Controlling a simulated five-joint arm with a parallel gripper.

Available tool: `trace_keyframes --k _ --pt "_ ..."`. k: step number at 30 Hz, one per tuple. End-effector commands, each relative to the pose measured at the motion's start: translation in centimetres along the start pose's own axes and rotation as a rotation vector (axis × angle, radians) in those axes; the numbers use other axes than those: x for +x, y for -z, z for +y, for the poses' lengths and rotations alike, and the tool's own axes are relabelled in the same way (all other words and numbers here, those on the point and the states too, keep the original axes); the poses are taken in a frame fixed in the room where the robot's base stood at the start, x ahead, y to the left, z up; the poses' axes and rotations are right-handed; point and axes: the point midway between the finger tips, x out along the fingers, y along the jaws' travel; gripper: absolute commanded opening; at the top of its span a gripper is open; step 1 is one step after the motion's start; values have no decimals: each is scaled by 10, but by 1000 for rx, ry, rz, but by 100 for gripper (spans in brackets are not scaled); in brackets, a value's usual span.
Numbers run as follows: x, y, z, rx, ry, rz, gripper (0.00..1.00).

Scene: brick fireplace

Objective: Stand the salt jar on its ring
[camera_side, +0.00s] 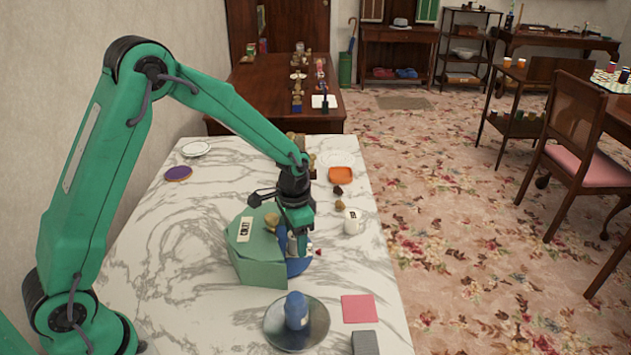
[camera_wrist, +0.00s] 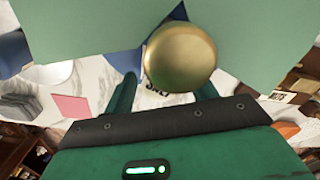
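A small white jar (camera_side: 292,243) stands between the fingers of my gripper (camera_side: 297,238), beside the green box's right side. In the wrist view a dark label that seems to read SALT (camera_wrist: 158,92) shows between my fingers (camera_wrist: 163,95). A gold ball (camera_wrist: 180,60) covers part of it there. My fingers are apart, one on each side of the label; whether they press on the jar I cannot tell. A blue flat thing (camera_side: 297,266) lies around or under the jar's foot, partly hidden by the box, so I cannot make out a ring.
The green box (camera_side: 262,272) has a gold knob (camera_side: 272,223) and a label on top. A labelled white jar (camera_side: 352,222) stands to the right.

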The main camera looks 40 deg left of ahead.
Motion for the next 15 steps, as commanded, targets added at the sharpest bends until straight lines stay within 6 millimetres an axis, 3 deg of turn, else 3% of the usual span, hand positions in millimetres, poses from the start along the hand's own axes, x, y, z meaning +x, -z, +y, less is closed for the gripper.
trace_keyframes --k 8,15 --pt "-4 0 0 0 0 0 57" --pt "-25 1 0 0 1 3 57"
